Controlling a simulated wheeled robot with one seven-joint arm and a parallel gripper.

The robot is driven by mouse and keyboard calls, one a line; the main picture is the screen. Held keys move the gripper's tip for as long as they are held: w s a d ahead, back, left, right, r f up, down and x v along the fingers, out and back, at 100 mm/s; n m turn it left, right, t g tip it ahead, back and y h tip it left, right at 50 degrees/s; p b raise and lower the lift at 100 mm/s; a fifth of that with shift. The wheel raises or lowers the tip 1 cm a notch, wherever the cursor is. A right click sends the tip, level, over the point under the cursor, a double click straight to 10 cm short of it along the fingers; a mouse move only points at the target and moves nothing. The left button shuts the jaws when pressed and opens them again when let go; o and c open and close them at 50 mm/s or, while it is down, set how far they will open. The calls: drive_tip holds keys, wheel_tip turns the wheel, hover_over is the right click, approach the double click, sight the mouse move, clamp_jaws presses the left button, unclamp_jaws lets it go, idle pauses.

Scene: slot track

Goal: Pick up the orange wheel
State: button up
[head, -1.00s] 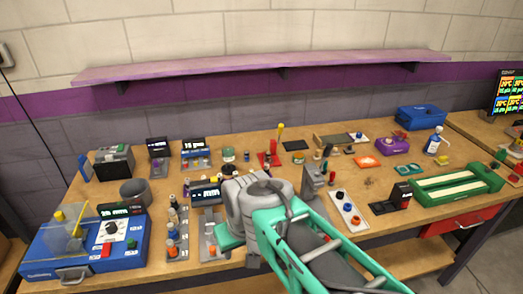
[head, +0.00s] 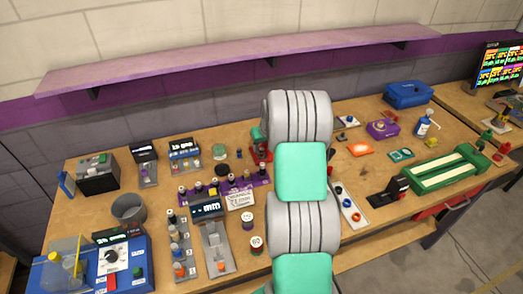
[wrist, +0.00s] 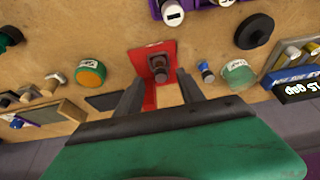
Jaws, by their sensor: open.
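My gripper (wrist: 160,86) is open in the wrist view, its two dark fingers above a red stand (wrist: 143,62). In the head view my arm hides the gripper. I cannot tell for sure which piece is the orange wheel. Small orange round pieces show in the head view at the front left, one on the left grey strip (head: 178,268) and one on the right grey strip (head: 221,266). A round orange-topped green piece (wrist: 90,73) lies left of the fingers.
A black disc (wrist: 253,31) and a green jar (wrist: 238,73) lie right of the fingers in the wrist view. In the head view, a purple rack (head: 215,190), a blue control box (head: 122,262) and a green tray (head: 450,172) crowd the bench. A shelf (head: 240,60) hangs above.

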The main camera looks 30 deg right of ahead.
sight(262, 149)
drive_tip(key=p+x, duration=0.1)
drive_tip(key=x, duration=0.3)
drive_tip(key=shift+w, duration=0.2)
drive_tip(key=shift+s, duration=0.1)
clamp_jaws()
